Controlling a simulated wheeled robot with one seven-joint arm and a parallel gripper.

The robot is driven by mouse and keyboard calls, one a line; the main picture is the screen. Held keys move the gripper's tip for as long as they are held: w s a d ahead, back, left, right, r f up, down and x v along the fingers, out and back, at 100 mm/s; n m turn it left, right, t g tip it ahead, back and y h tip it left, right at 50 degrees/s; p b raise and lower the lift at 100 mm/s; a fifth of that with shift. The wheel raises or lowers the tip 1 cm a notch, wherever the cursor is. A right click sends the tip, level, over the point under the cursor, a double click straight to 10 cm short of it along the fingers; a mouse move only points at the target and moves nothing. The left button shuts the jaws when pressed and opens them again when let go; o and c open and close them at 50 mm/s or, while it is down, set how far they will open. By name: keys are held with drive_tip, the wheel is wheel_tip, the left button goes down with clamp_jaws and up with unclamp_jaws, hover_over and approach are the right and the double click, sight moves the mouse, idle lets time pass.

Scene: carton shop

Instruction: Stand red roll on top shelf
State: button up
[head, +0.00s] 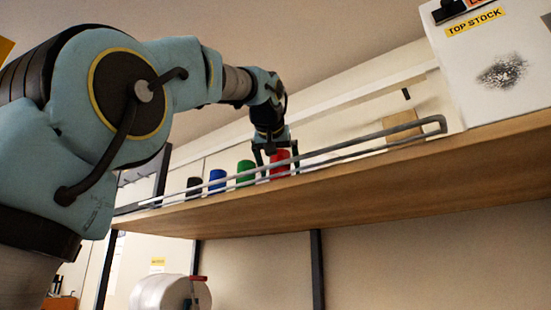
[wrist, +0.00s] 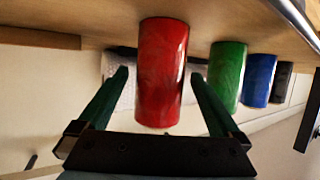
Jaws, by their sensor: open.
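The red roll (head: 280,168) stands upright on the top shelf (head: 340,190), at the right end of a row of rolls. My gripper (head: 276,158) is over it, pointing down, with its fingers on either side of the roll's upper part. In the wrist view, where the shelf shows at the top, the red roll (wrist: 162,72) is between the two open fingers (wrist: 158,74), with a gap visible on each side. Its far end meets the shelf board. The rail hides part of the roll's lower side in the head view.
Green (head: 245,172), blue (head: 217,180) and black (head: 194,186) rolls stand in line left of the red one. A metal rail (head: 345,150) runs along the shelf's front edge. A white box labelled TOP STOCK (head: 490,75) stands at the right; shelf space lies between it and the red roll.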

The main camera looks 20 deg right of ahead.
drive_tip(key=b+v, duration=0.2)
drive_tip(key=v, duration=0.5)
drive_tip(key=shift+s+a+r, duration=0.1)
drive_tip(key=shift+s+a, duration=0.15)
drive_tip(key=shift+s, duration=0.05)
